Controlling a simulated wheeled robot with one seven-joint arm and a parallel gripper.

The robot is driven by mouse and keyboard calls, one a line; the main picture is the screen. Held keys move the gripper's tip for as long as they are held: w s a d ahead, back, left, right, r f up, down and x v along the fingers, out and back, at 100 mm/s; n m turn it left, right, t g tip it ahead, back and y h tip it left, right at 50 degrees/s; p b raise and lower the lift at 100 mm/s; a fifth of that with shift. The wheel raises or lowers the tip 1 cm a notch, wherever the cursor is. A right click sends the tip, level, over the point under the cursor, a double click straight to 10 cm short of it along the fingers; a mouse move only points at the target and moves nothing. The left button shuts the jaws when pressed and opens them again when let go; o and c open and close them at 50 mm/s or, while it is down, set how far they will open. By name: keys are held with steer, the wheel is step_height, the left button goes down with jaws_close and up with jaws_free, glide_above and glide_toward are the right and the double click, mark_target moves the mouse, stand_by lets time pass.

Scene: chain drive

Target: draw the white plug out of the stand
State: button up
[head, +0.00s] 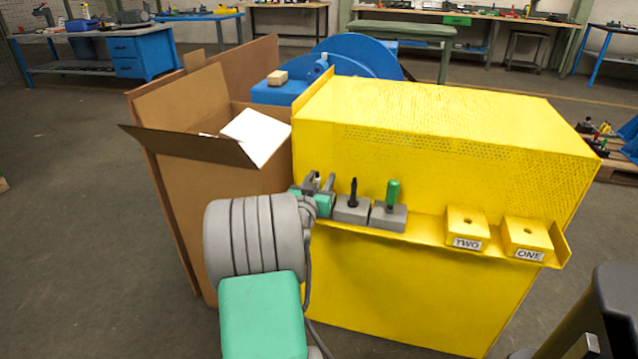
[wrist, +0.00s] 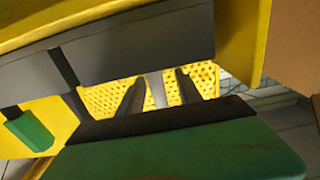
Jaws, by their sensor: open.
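The white plug (wrist: 157,92) shows in the wrist view as a pale upright piece between the two dark fingers of my gripper (wrist: 160,77). A gap shows on both sides of it, so the fingers are open around it and apart from it. In the wrist view, a grey block face (wrist: 150,45) spans the top, at the plug's end. In the head view, my gripper (head: 319,183) is at the left end of the yellow shelf. It mostly hides the white plug's stand there, and only a small pale bit of the plug shows between the fingers.
Beside my gripper on the shelf (head: 430,228) stand a black plug (head: 353,192) and a green plug (head: 392,193) in grey blocks. Yellow blocks marked TWO (head: 467,229) and ONE (head: 527,238) are further right. An open cardboard box (head: 185,200) stands left of the yellow housing (head: 440,125).

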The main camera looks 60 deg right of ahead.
mark_target(324, 144)
steer(key=shift+c, duration=0.3)
jaws_close()
stand_by(0.3)
steer(key=shift+r+p, duration=2.35)
steer(key=shift+r, duration=2.2)
steer(key=shift+w, duration=0.1)
